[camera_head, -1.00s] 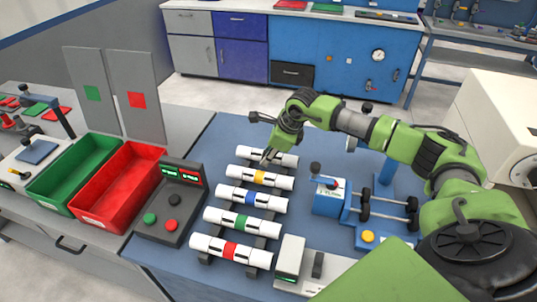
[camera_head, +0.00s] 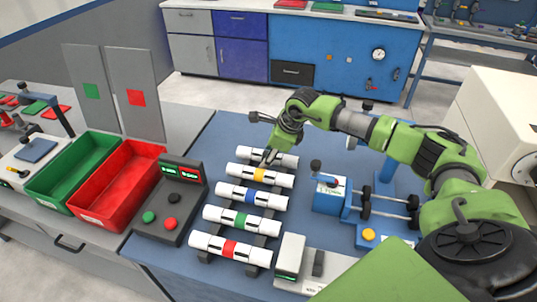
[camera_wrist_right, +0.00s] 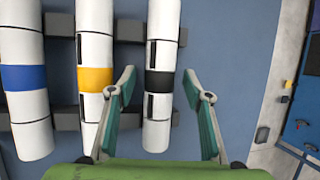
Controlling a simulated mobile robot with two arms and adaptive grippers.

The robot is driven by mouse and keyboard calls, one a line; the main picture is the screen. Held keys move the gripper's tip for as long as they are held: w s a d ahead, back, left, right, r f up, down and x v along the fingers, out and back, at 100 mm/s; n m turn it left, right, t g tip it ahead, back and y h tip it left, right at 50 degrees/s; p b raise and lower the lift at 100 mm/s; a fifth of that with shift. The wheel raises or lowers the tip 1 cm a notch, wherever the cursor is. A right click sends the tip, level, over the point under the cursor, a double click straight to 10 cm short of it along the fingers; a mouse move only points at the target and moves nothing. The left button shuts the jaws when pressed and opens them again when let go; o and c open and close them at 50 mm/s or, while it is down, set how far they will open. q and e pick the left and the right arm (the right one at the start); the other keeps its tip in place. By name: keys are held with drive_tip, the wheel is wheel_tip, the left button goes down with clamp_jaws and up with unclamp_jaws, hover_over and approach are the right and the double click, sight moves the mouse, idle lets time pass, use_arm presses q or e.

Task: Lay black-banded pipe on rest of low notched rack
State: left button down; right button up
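A white pipe with a black band (camera_wrist_right: 159,82) lies farthest back in the row; in the head view its white end (camera_head: 289,161) shows beside my right gripper (camera_head: 270,155). The pipe rests on two dark grey rack rails (camera_wrist_right: 130,28). In the wrist view my right gripper (camera_wrist_right: 159,76) is open, with one finger on each side of the black band. Gaps show between fingers and pipe, and the left finger is close to the yellow-banded pipe (camera_wrist_right: 95,80). How far the fingers reach down is unclear. My left gripper is not in view.
Pipes with blue (camera_head: 251,197), green (camera_head: 241,221) and red (camera_head: 230,250) bands lie nearer on the rack. A blue roller device (camera_head: 330,198) stands to the right. A control box (camera_head: 172,205) and red bin (camera_head: 117,182) stand to the left.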

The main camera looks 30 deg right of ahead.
drive_tip(key=shift+r, duration=0.1)
drive_tip(key=v, duration=1.2)
